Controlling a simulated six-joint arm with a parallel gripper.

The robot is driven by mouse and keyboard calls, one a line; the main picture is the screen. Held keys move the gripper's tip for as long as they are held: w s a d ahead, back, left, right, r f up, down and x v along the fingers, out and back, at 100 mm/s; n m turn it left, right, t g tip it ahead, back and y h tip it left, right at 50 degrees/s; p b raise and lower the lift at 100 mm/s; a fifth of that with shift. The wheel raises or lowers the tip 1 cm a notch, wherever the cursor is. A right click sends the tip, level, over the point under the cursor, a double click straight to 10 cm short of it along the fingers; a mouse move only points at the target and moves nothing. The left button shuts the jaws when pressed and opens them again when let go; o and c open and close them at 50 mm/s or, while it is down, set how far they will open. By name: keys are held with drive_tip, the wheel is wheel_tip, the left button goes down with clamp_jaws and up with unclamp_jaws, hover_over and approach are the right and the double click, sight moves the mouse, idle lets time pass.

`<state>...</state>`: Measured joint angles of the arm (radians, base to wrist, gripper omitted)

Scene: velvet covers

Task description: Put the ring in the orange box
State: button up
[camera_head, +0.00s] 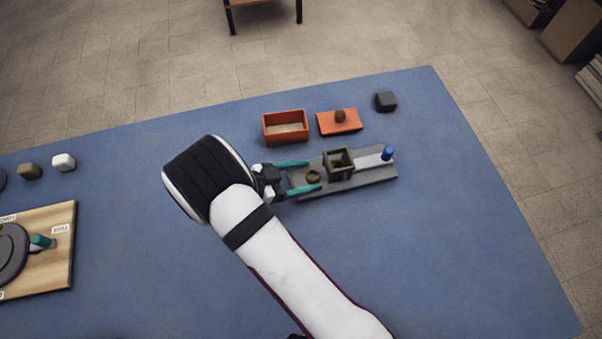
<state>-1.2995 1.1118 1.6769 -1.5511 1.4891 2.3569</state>
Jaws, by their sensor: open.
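The orange box (286,127) stands open near the back of the blue table, and its inside looks empty. Its orange lid (339,122) with a brown knob lies beside it on the right. A small brown ring (313,177) is at the left end of a grey base plate (378,177). My gripper (306,175) comes in from the left with its teal fingers open. One finger is on each side of the ring in this view. I cannot tell whether the fingers touch it or how high they are.
The grey plate also bears a dark olive square frame (339,163) and a blue knob (387,153) on a light slider. A dark grey block (385,102) is at the back right. A wooden board (60,245) and small blocks are at left. The right side of the table is clear.

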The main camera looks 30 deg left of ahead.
drive_tip(key=v, duration=1.6)
drive_tip(key=w+d+r+g, duration=0.4)
drive_tip(key=d+r+g, duration=0.1)
drive_tip(key=d, duration=0.4)
drive_tip(key=w+d+r+g, duration=0.4)
drive_tip(key=d+r, duration=0.1)
drive_tip(key=d, duration=0.5)
drive_tip(key=s+d+r+g+y, duration=0.1)
drive_tip(key=s+d+r+y, duration=0.1)
drive_tip(key=d, duration=0.3)
drive_tip(key=s+d+r+g+y, duration=0.1)
drive_tip(key=s+d+g+y, duration=0.1)
drive_tip(key=d, duration=0.4)
drive_tip(key=shift+s+d+r+g+y, duration=0.3)
drive_tip(key=shift+s+r+y, duration=0.1)
drive_tip(key=shift+s, duration=0.3)
drive_tip(key=shift+o, duration=0.5)
drive_tip(key=s+d+n+t+y, duration=0.1)
drive_tip(key=s+d+y, duration=0.1)
drive_tip(key=s+y, duration=0.2)
drive_tip(key=shift+s+f+t, duration=0.3)
drive_tip(key=shift+s+t, duration=0.1)
drive_tip(key=shift+s, duration=0.4)
